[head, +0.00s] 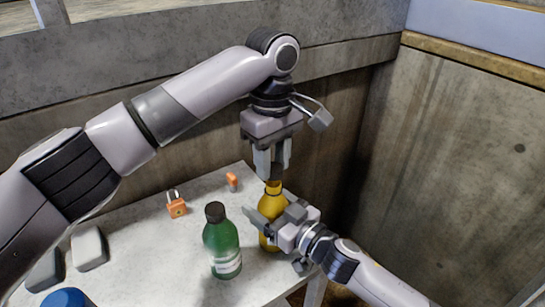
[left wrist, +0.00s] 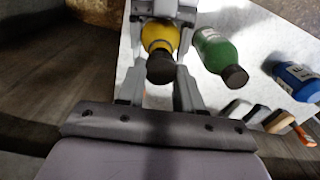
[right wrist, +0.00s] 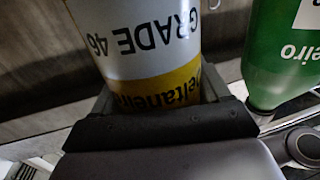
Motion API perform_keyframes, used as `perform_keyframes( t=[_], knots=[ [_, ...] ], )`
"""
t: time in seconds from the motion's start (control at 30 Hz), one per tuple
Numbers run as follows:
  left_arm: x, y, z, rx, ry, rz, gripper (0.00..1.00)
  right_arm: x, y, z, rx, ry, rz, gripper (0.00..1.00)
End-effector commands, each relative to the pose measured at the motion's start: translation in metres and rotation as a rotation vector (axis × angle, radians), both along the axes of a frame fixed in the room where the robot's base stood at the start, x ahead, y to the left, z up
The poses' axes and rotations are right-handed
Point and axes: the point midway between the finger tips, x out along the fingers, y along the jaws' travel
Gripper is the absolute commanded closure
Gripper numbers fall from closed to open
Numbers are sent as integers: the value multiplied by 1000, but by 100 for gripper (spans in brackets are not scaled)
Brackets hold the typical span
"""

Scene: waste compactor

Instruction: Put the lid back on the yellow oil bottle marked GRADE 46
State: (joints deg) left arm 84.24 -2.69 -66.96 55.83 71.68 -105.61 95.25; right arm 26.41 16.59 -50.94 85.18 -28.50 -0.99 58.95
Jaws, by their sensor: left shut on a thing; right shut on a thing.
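The yellow oil bottle (head: 271,204) stands upright at the right side of the table. Its GRADE 46 label (right wrist: 150,40) shows close up in the right wrist view. My right gripper (head: 275,238) is shut around the bottle's body. My left gripper (head: 272,170) points down directly above the bottle neck, shut on the dark lid (left wrist: 160,69). In the left wrist view the lid sits between the fingers, in line with the yellow bottle (left wrist: 160,35). The fingers mostly hide the lid in the head view. I cannot tell whether the lid touches the neck.
A green bottle (head: 222,247) stands just left of the yellow one. An orange padlock (head: 177,208), a small orange item (head: 232,181), grey blocks (head: 88,248) and a blue bottle (left wrist: 297,78) are also on the table (head: 150,255). Walls stand behind and to the right.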

Motion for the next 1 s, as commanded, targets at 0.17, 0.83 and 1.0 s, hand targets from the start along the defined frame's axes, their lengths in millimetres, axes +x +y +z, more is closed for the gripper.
perform_keyframes(
  t=[0.17,0.83,1.0],
  knots=[
    [0,0,-2,-1,-1,1,92,0,0,0,0,0,0,79],
    [0,0,-18,1,2,0,92,0,0,0,0,0,0,79],
    [0,0,-20,1,-1,0,92,0,0,0,0,0,-1,79]
  ],
)
